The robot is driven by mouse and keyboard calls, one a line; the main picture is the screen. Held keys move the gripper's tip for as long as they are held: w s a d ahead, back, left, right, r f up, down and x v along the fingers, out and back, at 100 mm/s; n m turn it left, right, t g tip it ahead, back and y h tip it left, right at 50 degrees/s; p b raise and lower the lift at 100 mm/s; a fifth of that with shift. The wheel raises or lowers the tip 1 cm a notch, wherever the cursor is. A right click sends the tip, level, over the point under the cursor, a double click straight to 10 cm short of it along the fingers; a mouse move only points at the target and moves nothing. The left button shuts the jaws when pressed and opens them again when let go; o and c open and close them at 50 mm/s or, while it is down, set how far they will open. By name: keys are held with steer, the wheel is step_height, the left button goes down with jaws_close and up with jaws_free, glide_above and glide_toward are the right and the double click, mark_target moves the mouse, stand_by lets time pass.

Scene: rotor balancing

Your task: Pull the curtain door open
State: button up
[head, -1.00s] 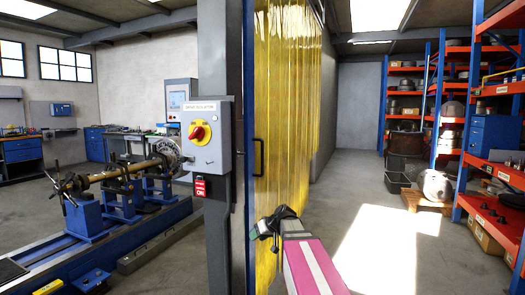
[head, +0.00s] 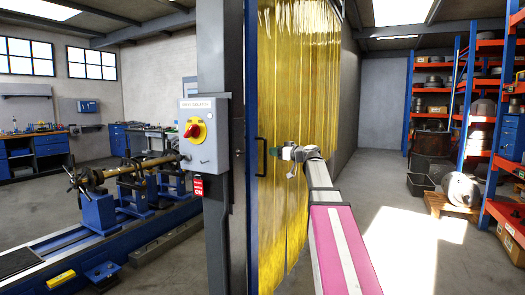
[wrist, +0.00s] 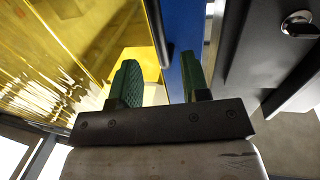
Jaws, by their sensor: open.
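The curtain door (head: 298,90) is a hanging sheet of translucent yellow strips with a blue upright edge (head: 250,90) on its left. A dark bar handle (head: 262,157) is on that blue edge. My gripper (head: 284,154) is just right of the handle in the head view, in front of the yellow strips. In the wrist view my gripper (wrist: 161,80) shows two green fingers spread apart and empty. The dark handle bar (wrist: 158,35) lies ahead, lined up with the gap between them, beside the blue edge (wrist: 184,45). I see no clear contact.
A grey post (head: 222,100) with a switch box (head: 205,153) and red-yellow knob stands left of the curtain. A blue balancing machine (head: 97,210) is further left. Orange shelves (head: 484,90) and a pallet (head: 440,205) are at right. The floor between (head: 400,235) is clear.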

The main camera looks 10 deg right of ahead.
steer(key=x, duration=0.8)
steer(key=shift+w, duration=0.2)
steer(key=shift+a, duration=0.15)
jaws_close()
